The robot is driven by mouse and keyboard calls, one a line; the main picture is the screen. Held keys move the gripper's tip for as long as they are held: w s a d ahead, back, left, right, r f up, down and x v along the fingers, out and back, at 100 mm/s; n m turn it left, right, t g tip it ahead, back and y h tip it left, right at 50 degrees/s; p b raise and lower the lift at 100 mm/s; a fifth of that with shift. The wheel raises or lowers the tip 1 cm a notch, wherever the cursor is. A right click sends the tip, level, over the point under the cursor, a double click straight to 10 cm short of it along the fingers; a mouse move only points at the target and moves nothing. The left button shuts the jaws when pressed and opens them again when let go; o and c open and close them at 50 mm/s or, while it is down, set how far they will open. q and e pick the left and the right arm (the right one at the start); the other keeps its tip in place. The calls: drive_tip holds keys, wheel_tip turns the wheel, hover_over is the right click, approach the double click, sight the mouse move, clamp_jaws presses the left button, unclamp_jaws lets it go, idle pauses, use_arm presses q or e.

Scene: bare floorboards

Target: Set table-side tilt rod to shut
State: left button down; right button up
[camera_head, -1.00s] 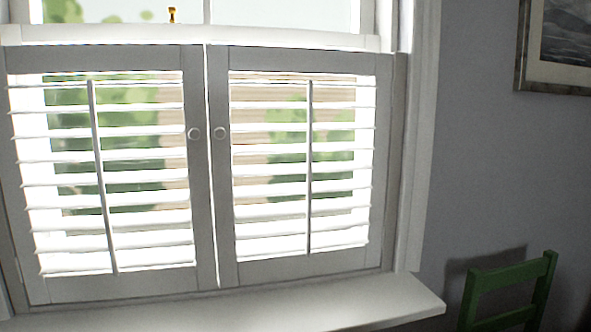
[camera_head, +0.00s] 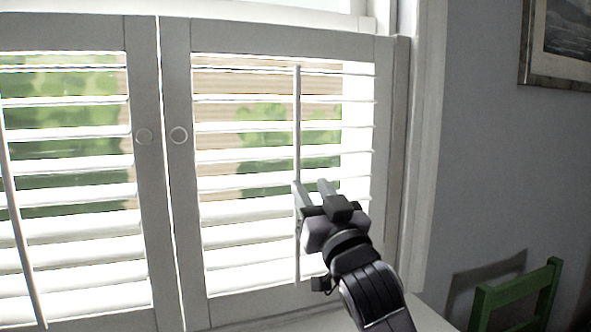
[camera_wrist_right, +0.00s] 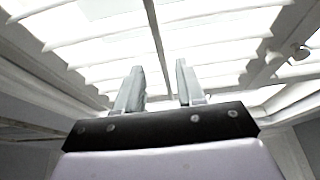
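Two white louvred shutter panels cover the lower window. The right panel's tilt rod (camera_head: 297,125), on the side towards the green chair, runs vertically down its slats (camera_head: 245,210). Greenery and brick show between these slats, so they stand open. My right gripper (camera_head: 313,186) is in front of this rod's lower half, its fingers apart. In the right wrist view, the rod (camera_wrist_right: 157,38) runs down into the gap between the open fingertips (camera_wrist_right: 159,66); whether they touch it I cannot tell. The left panel's tilt rod (camera_head: 20,225) is at the left edge. My left gripper is not in view.
A pale sill (camera_head: 425,315) juts out below. A green chair (camera_head: 518,295) stands at the lower right, under a framed picture (camera_head: 555,50).

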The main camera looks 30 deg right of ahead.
sight(299, 169)
drive_tip(key=shift+p+x, duration=0.7)
drive_tip(key=shift+x, duration=2.5)
drive_tip(key=shift+c, duration=0.3)
clamp_jaws()
drive_tip(key=shift+r, duration=0.15)
